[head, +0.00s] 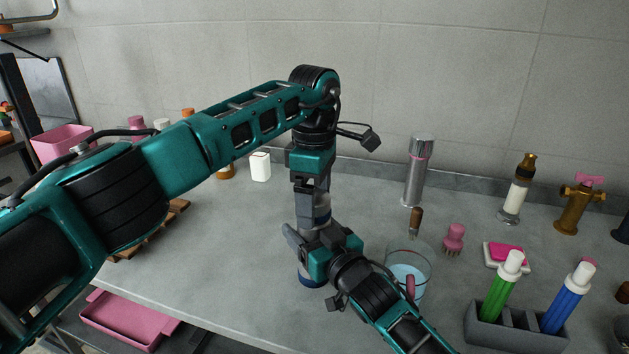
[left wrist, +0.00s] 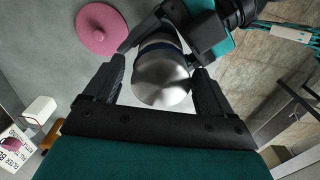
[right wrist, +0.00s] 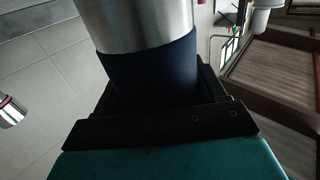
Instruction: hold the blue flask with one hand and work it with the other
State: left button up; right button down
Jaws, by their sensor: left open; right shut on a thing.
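The blue flask, a steel cylinder with a dark blue sleeve, stands upright in the head view, mostly hidden by my grippers; its blue and pale lower end (head: 311,279) shows. My right gripper (head: 318,244) is shut around the blue sleeve (right wrist: 152,75), below bare steel. My left gripper (head: 312,203) points down from above and is open. In the left wrist view, the flask's round steel top (left wrist: 162,82) lies between the spread fingers of my left gripper (left wrist: 160,68). Whether a finger touches the steel I cannot tell.
A glass beaker (head: 421,259) stands close right of my right gripper. A steel cylinder (head: 418,172), brushes, a pink sponge on a dish (head: 507,256) and a grey marker holder (head: 510,328) stand further right. A white bottle (head: 260,167) stands behind left.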

pick_arm(q)
jog(key=shift+f, duration=0.25)
jog(key=c, duration=1.1)
jog(key=shift+o, duration=0.2)
jog(key=n, duration=0.6)
jog(key=shift+w+a+n, duration=0.1)
jog(key=shift+a+n, duration=0.05)
jog(key=shift+n, duration=0.25)
jog(key=n, duration=0.6)
jog(key=shift+w+a+r, duration=0.1)
jog(key=shift+r, duration=0.15)
